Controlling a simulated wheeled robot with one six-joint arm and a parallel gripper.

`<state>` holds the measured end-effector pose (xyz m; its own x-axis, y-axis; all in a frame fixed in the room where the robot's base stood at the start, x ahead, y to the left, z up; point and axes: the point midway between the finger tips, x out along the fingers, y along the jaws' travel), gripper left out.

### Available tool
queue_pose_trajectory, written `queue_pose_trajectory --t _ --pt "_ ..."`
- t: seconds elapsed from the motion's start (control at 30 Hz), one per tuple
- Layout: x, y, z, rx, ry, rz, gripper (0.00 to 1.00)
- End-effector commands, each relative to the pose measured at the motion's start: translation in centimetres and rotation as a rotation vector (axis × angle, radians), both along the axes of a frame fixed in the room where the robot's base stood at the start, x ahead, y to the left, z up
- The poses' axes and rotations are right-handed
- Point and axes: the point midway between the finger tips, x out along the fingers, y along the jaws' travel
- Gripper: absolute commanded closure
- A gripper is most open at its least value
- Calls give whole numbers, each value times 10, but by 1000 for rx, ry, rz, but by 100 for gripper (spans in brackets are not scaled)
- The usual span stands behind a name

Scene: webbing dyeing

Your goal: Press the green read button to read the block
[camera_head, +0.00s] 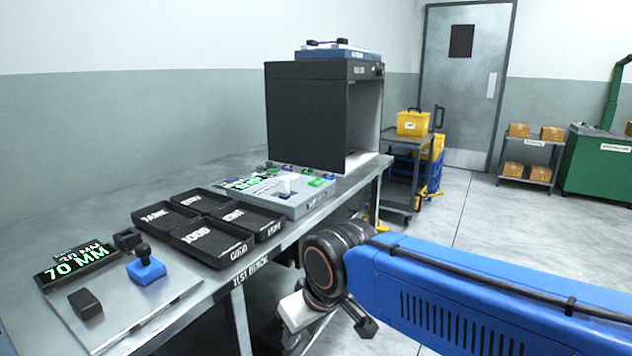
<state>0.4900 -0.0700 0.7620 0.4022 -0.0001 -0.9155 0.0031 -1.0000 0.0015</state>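A flat grey device (292,206) lies on the bench in front of a dark box. A white block-like piece (287,183) stands on its top. Small green patches show near its right side, one of them a green button-like piece (316,182); any lettering is too small to read. Blue and purple pieces sit near it, and a small dark display with green text is at its left. My gripper (362,322) is low at the front, off the bench edge and apart from the device. It is partly hidden by my blue arm, and its fingers are unclear.
Black labelled trays (222,252) sit left of the device. A dark open-fronted box (310,115) stands behind.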

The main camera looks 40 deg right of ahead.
Motion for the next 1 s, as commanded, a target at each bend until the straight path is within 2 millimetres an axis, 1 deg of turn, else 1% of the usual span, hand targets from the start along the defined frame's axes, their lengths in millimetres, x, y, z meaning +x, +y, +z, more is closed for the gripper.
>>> queue_pose_trajectory --t 0.03,0.13,0.17,1.0 --pt "0 0 0 0 0 0 75" --pt "0 0 0 0 0 0 99" --pt "0 0 0 0 0 0 100" --pt "0 0 0 0 0 0 100"
